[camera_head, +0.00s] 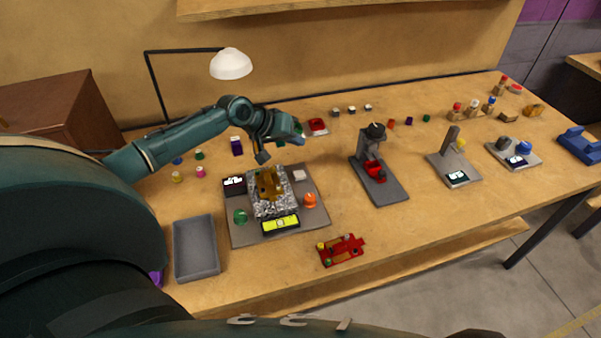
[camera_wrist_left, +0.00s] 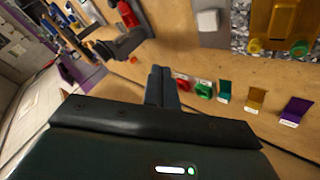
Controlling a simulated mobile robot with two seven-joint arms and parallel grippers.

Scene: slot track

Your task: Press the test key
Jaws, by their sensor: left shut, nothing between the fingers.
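A grey board (camera_head: 319,215) lies on the bench in the head view. On its back right corner is a pale square key (camera_head: 299,175), which seems to be the test key; it also shows in the left wrist view (camera_wrist_left: 208,20). A gold car (camera_head: 269,186) sits on the speckled bed in the middle of the board. My left gripper (camera_head: 262,158) hangs above the board's back edge, left of the pale key and apart from it. In the left wrist view its fingers (camera_wrist_left: 162,88) are together and empty. My right gripper is not in view.
The board also carries an orange knob (camera_head: 310,200), a green knob (camera_head: 240,216) and a yellow display (camera_head: 281,224). A grey tray (camera_head: 196,248) lies left. A red car (camera_head: 342,250) lies in front. A dark press stand (camera_head: 378,180) stands right. A lamp (camera_head: 231,64) stands behind.

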